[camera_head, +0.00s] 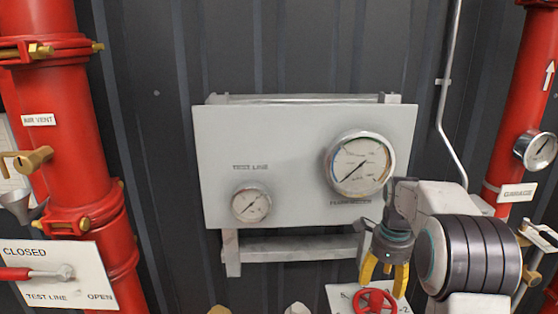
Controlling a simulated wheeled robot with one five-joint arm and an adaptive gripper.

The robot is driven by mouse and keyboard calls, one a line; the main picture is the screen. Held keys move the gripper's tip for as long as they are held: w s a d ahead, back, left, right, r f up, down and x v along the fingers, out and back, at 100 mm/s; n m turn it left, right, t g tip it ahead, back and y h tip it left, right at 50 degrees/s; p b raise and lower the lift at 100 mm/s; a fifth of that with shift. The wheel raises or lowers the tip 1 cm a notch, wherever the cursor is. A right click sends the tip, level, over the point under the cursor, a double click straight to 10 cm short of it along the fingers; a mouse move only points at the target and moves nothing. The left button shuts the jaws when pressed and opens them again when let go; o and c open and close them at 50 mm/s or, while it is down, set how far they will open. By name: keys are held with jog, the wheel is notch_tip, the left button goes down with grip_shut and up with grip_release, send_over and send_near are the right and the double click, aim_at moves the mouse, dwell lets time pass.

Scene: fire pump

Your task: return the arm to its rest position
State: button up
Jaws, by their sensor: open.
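My gripper (385,279) hangs in the lower right, below the large gauge, with its yellow fingers pointing down and spread open. My arm comes in from the right behind it. A red handwheel (375,302) shows just below the fingers, in front of a white plate. I cannot tell whether the fingers touch the wheel. No held thing shows between them.
A grey panel with a large gauge (360,165) and a small gauge (251,204) stands behind my gripper. Red pipes (70,135) rise at left and right (525,100). A red lever (18,273) sits on the TEST LINE plate (75,260). Dark wall lies behind.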

jog(key=s+a+r+n+t+b, duration=0.1)
jog(key=s+a+r+n, duration=0.35)
jog(key=s+n, duration=0.25)
jog(key=s+a+f+n+t+b, duration=0.1)
jog(key=s+a+n, duration=0.1)
jog(key=s+n, duration=0.7)
jog(key=s+a+f+n+t+b, duration=0.2)
jog(key=s+a+n, duration=0.1)
jog(key=s+n, duration=0.5)
jog(key=shift+s+a+f+n+t, duration=0.15)
jog(key=shift+s+a+n+t, duration=0.2)
jog(key=shift+s, duration=1.05)
